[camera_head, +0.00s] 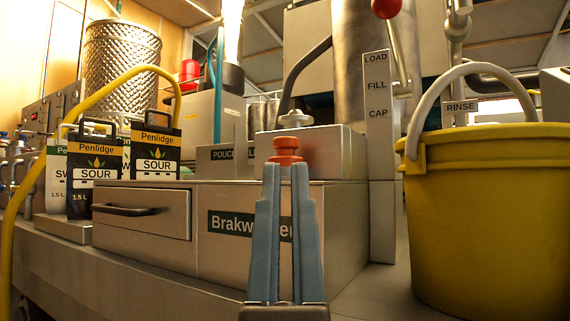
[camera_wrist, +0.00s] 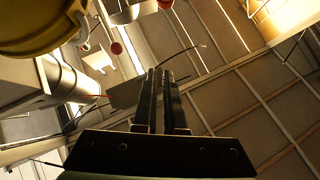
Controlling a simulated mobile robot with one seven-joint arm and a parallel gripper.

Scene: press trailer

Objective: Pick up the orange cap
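My gripper (camera_head: 287,170) points up in the middle of the head view, its two blue-grey fingers apart with a narrow gap. The orange cap (camera_head: 286,150), a knob above a wider base, shows just above the fingertips. It appears to be behind them, in front of or on the metal box; its lower edge is hidden and the exact depth is unclear. In the wrist view my dark fingers (camera_wrist: 161,73) are close together with a thin gap and no orange cap between them.
The Brakwater-labelled box (camera_head: 340,215) stands behind my fingers. A yellow bucket (camera_head: 490,225) is at right, beside a column (camera_head: 378,150) marked LOAD, FILL, CAP. Black Penlidge cartons (camera_head: 155,152) and a yellow hose (camera_head: 30,180) are at left. The wrist view mostly faces the ceiling.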

